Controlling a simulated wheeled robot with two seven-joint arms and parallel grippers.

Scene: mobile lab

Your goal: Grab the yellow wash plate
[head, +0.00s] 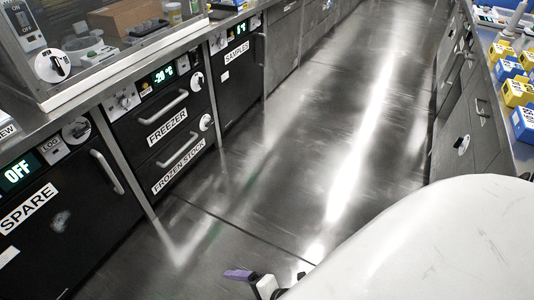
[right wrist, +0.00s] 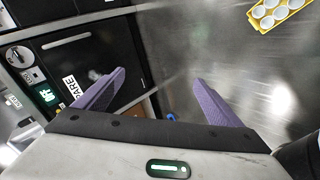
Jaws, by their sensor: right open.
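A yellow plate with round white wells (right wrist: 275,12) shows at the top right corner of the right wrist view, cut off by the frame edge. I cannot tell whether it is the wash plate. My right gripper (right wrist: 161,83) has its two purple fingers spread wide with nothing between them, and the yellow plate is beyond and to the right of them. In the head view a purple fingertip of what looks like my right gripper (head: 238,274) shows at the bottom, over the floor. My left gripper is not in view.
Yellow boxes (head: 517,92) and blue boxes (head: 524,124) line the right bench in the head view. Black units, including the freezer (head: 165,120) and the spare unit (head: 60,215), stand along the left. The shiny floor aisle (head: 300,140) between them is clear.

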